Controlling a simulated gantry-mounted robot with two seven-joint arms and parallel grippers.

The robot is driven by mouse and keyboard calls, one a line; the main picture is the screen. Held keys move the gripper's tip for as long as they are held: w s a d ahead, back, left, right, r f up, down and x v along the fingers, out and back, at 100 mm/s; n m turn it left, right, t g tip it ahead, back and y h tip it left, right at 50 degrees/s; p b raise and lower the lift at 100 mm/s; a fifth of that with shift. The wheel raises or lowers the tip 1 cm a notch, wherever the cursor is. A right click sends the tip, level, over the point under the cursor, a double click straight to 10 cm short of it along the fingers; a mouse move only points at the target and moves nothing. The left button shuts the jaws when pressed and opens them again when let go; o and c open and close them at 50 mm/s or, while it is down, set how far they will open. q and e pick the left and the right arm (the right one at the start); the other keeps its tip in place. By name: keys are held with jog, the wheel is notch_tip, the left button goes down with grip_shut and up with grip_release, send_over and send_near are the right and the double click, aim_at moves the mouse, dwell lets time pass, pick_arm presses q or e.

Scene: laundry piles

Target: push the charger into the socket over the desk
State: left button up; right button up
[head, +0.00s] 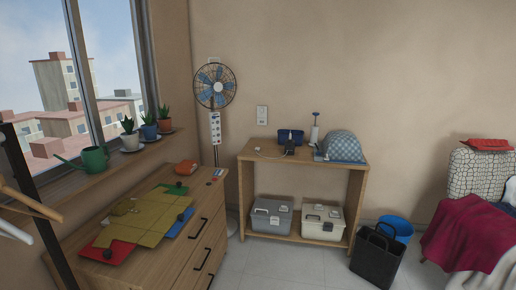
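A white socket (262,115) is on the beige wall above the wooden desk (340,175). On the desk top, a small black upright item (289,147) stands in front of a dark blue container (291,135). A thin white cable (268,156) lies on the desk to its left. The black item may be the charger; it is too small to be sure. Nothing is visibly plugged into the socket. Neither of my grippers is in view.
A fan (214,87) stands left, beside a cluttered dresser (185,262). A black bag (376,259) stands right. Floor in front is clear.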

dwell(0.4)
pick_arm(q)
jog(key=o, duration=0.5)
